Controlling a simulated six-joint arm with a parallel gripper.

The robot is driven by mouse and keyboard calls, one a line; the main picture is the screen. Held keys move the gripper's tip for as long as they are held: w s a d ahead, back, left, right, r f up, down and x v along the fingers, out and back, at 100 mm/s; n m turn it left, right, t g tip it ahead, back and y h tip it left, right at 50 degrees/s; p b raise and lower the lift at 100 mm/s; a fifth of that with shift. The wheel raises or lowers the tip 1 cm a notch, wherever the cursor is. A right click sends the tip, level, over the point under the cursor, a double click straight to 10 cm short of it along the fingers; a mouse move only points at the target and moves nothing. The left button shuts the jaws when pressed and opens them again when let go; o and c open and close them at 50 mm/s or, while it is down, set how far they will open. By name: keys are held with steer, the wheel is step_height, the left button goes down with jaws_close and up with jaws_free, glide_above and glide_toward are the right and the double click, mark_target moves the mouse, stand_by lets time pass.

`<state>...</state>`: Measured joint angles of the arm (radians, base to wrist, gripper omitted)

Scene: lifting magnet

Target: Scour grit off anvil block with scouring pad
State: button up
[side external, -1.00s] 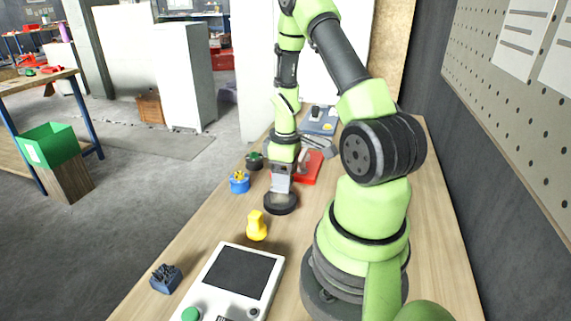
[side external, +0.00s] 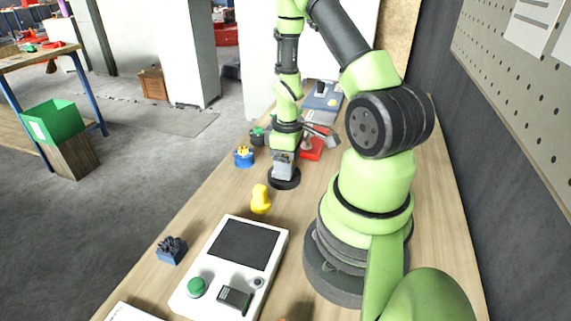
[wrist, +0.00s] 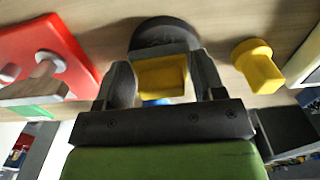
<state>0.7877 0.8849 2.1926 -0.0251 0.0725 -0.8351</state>
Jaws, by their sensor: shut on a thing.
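My gripper (side external: 284,160) points down over the wooden bench. In the wrist view my gripper (wrist: 163,85) has its fingers on either side of a yellow block (wrist: 162,76) and is shut on it. A dark round disc (wrist: 165,33) lies just beyond the block; I cannot tell whether the two are one piece. In the side view the dark disc (side external: 284,180) sits at the bench surface directly under my fingers. I cannot identify a scouring pad, an anvil block or grit with certainty.
A yellow knob-shaped piece (side external: 261,199) stands near the disc. A blue dish (side external: 243,157), a dark blue block (side external: 172,250) and a white panel (side external: 212,284) are also on the bench. Bare wood lies around the disc.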

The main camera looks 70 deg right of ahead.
steer(key=shift+d, duration=0.85)
steer(key=shift+r, duration=4.1)
steer(key=shift+a, duration=0.1)
steer(key=w+a+r, duration=0.3)
steer(key=w+a, duration=0.1)
steer(key=a, duration=0.5)
steer(key=w+a+r, duration=0.4)
steer(key=w+a, duration=0.1)
steer(key=a, duration=0.5)
steer(key=shift+w+a, duration=0.25)
steer(key=shift+d, duration=0.1)
